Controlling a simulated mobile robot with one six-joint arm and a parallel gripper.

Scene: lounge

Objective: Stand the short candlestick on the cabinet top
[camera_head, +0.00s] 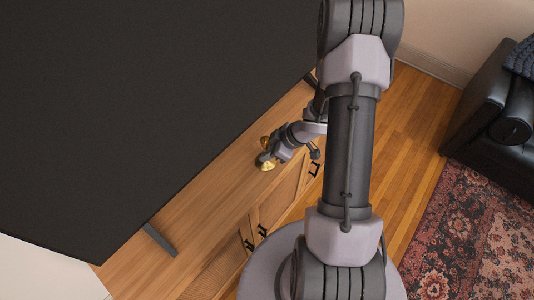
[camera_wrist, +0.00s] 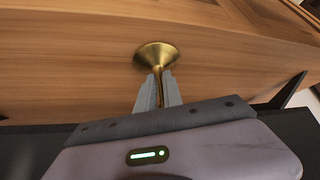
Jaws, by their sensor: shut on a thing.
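A short brass candlestick (camera_wrist: 157,56) is in my gripper (camera_wrist: 158,90). In the wrist view its flared round end faces the wood and its narrow stem runs down between the two grey fingers, which are shut on it. In the head view gold parts of the candlestick (camera_head: 268,165) show at my gripper (camera_head: 266,157), over the wooden cabinet top (camera_head: 205,205), near its front edge. The rest of the stem is hidden by the gripper. I cannot tell whether the candlestick touches the wood.
A large dark television (camera_head: 130,100) stands along the back of the cabinet, with a foot (camera_head: 160,239) at the left. Cabinet doors with black handles (camera_head: 262,231) face the floor. A black sofa (camera_head: 485,130) and a patterned rug (camera_head: 460,235) are at the right. Bare cabinet top lies left of my gripper.

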